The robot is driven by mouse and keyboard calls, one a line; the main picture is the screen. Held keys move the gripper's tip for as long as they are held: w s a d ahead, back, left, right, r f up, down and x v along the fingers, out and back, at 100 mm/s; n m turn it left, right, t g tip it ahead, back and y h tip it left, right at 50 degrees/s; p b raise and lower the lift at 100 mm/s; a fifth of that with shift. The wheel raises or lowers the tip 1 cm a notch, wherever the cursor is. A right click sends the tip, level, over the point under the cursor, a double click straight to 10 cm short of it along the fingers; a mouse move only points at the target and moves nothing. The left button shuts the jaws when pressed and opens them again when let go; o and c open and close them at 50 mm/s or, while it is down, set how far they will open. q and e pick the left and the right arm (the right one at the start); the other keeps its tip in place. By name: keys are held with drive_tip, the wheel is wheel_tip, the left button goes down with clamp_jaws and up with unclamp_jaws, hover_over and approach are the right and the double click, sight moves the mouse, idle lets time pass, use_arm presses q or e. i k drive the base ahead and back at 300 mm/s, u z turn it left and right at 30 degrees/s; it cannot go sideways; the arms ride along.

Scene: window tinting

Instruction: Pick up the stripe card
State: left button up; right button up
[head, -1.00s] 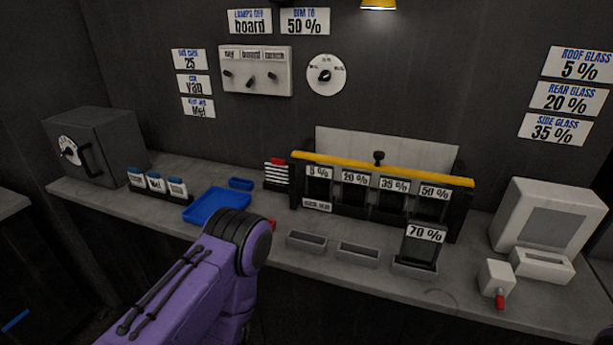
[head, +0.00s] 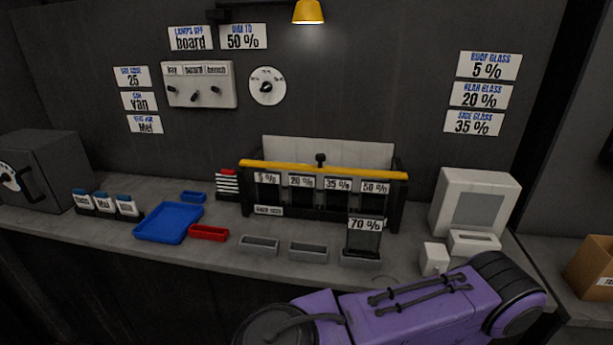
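The likely stripe card (head: 228,184) is a small upright piece with black and white stripes and a red top. It stands on the bench, left of the yellow-barred film rack (head: 323,170). Its base is small and dark, and I cannot tell whether it is one card or a stack in a holder. One of my purple arms crosses the lower right of the head view. No gripper fingers show, and nothing visible touches the striped piece.
A blue tray (head: 168,222), a small blue tray (head: 194,197) and a red tray (head: 208,233) lie near the striped piece. Grey trays (head: 259,245) line the front edge. A 70 % film piece (head: 364,240) stands upright. A white monitor-like box (head: 474,203) is at right.

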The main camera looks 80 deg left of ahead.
sight(227, 183)
drive_tip(key=z, duration=0.15)
drive_tip(key=k, duration=1.6)
drive_tip(key=u, duration=0.7)
